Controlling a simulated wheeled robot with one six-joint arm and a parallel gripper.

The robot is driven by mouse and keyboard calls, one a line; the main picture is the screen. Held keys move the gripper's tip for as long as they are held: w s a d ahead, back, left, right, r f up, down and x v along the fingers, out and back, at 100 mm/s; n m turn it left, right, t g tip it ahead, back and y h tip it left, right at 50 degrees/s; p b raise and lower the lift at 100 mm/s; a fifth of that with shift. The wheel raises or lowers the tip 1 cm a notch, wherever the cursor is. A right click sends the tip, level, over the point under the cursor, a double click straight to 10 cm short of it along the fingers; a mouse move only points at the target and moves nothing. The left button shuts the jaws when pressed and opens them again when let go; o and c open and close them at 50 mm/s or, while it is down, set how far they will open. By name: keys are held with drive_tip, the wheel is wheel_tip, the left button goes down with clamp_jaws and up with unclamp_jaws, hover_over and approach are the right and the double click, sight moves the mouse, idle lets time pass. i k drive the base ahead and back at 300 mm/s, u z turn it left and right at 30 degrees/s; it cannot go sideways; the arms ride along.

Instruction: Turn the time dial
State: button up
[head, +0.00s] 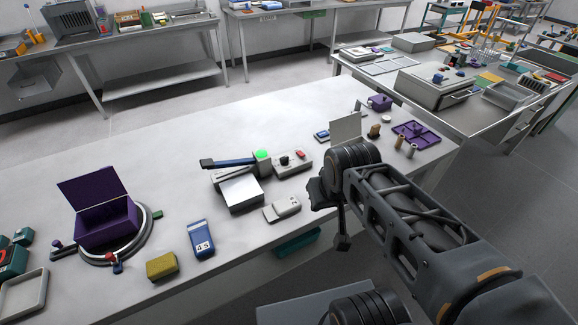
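A small light-grey control box (293,163) stands on the middle of the white table. Any marks around the knob are too small to read.
Left of the box stand a grey unit with a blue lever (228,162) and a green light (262,154). A grey handheld device (282,208) lies in front. An open purple box (106,222) sits on a round base at left. A purple tray (416,134) lies at right.

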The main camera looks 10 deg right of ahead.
sight(284, 161)
drive_tip(key=u, duration=0.95)
drive_tip(key=i, duration=0.35)
drive_tip(key=z, duration=0.65)
